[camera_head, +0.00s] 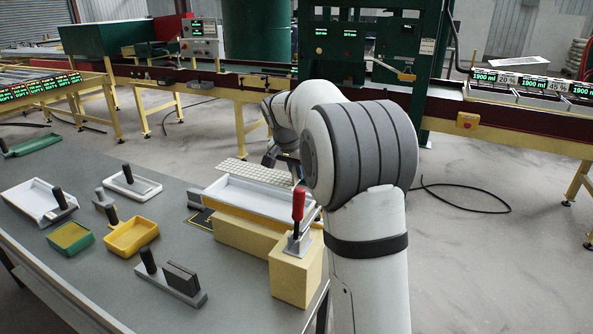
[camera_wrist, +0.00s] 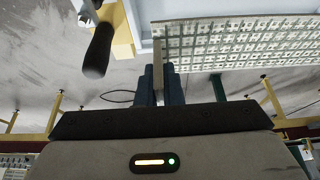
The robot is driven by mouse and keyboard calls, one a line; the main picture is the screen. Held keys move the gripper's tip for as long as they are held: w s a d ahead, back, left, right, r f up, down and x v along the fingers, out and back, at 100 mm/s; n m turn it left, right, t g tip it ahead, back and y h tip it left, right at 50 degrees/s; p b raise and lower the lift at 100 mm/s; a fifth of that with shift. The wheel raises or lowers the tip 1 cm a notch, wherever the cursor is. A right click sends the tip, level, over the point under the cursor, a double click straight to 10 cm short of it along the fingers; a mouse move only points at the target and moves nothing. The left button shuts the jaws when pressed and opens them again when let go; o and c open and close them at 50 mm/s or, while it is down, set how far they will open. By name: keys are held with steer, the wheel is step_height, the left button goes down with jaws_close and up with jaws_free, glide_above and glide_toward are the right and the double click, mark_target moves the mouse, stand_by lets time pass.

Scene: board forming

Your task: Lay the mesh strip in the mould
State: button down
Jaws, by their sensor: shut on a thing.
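The mesh strip (camera_head: 252,172) is a pale perforated strip, seen just behind the mould in the head view. In the wrist view the mesh strip (camera_wrist: 245,42) stretches right from my gripper (camera_wrist: 160,82), which is shut on its left end. My gripper (camera_head: 272,158) also shows in the head view, partly hidden by my arm. The mould (camera_head: 250,196) is a shallow white tray on a yellow block, and its inside looks empty. A pale edge, apparently the mould (camera_wrist: 205,10), runs along the top of the wrist view beside the strip. The gap between strip and mould is hard to judge.
A red-handled clamp (camera_head: 298,207) stands at the mould's right front corner. A dark handle (camera_wrist: 98,50) is near my gripper in the wrist view. White trays (camera_head: 40,200), a yellow tray (camera_head: 131,236) and black-handled tools (camera_head: 170,277) lie on the grey table (camera_head: 235,300).

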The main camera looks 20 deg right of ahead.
steer(key=shift+f+b, duration=0.55)
steer(key=shift+f, duration=0.2)
steer(key=c, duration=1.5)
jaws_free()
steer(key=shift+o, duration=0.6)
steer(key=shift+o, duration=1.1)
steer(key=v, duration=0.8)
steer(key=shift+d, duration=0.1)
